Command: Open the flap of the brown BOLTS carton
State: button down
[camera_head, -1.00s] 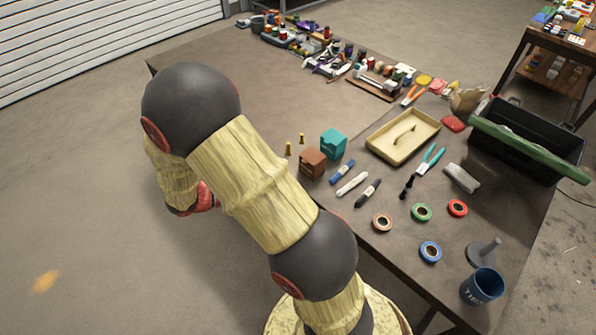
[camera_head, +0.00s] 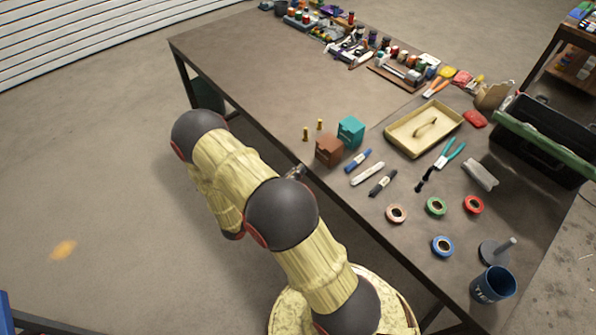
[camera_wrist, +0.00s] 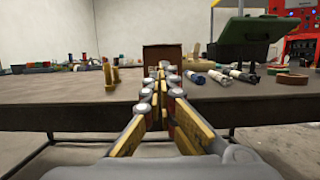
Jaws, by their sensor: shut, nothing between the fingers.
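The brown carton (camera_head: 329,150) stands near the table's front edge, beside a teal carton (camera_head: 351,131). In the wrist view the brown carton (camera_wrist: 162,57) is straight ahead, just past my fingertips, with its lower part hidden behind them. I cannot read any label or make out the flap's edge. My gripper (camera_wrist: 161,72) is shut and empty at about the table's height, pointing at the carton; I cannot tell whether it touches. In the head view my gripper (camera_head: 296,172) shows small at the table edge, partly behind my arm.
Two brass pieces (camera_head: 313,130) stand left of the carton. Markers (camera_head: 367,173) lie to its right, and a tan tray (camera_head: 422,130) is behind them. The table's left part is clear.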

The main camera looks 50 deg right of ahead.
aim_at(328, 143)
jog(key=b+x, duration=0.1)
jog(key=x, duration=0.6)
jog(key=shift+d+r, duration=0.1)
jog(key=shift+d, duration=0.05)
jog(key=shift+r+y+p, duration=0.3)
jog(key=shift+s+y, duration=0.1)
jog(key=shift+y, duration=0.2)
jog(key=shift+p, duration=0.3)
